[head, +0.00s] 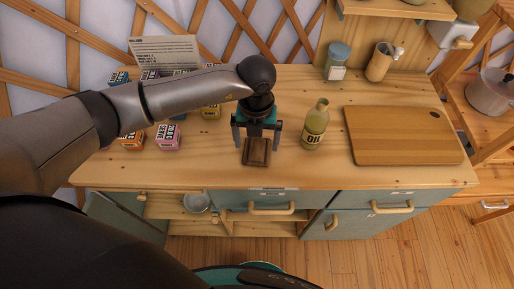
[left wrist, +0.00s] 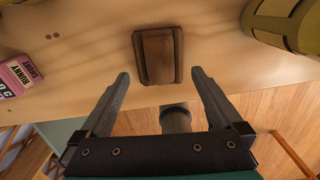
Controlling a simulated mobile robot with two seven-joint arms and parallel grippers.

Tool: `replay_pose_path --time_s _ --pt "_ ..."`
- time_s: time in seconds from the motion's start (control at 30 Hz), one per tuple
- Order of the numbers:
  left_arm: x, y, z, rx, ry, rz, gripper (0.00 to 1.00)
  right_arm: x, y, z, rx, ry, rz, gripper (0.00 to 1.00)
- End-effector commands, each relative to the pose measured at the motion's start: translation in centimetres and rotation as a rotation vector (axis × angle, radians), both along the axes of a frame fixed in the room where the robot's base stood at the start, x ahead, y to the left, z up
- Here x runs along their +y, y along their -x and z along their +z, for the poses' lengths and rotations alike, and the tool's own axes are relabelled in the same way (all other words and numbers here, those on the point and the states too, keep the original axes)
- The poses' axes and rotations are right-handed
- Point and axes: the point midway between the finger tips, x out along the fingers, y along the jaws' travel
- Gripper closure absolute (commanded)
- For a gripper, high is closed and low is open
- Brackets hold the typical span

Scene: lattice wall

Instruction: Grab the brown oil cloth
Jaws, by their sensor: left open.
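I cannot tell the exact height above the cloth. My right gripper is not in view.
The green oil bottle stands close to the right of my gripper. A cutting board (head: 402,135) lies further right. Several small boxes, including a pink one (head: 168,137), stand left, partly behind my arm. A jar (head: 337,62) stands at the back. Drawers (head: 270,203) are below.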

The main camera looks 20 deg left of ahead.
Motion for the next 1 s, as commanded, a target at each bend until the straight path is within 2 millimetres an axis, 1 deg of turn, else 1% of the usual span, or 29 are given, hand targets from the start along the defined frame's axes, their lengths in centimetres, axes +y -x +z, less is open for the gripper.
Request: replay_pose_path --time_s 0.03,0.2,0.3,0.53,1.0 --pt "0.0 0.0 -0.8 0.005 -0.001 0.002 0.0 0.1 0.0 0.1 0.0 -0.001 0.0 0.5" --pt "0.0 -0.1 -3.0 0.003 0.0 0.001 0.0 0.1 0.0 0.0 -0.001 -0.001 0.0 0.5" --pt "0.0 -0.2 -3.6 0.002 0.0 0.0 0.0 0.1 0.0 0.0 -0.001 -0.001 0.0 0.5" --pt "0.0 -0.2 -3.6 0.001 0.0 -0.001 0.01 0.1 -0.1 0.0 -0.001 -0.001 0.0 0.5" --pt "0.0 -0.2 -3.5 0.001 0.0 0.0 0.54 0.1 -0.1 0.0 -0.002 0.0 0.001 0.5"
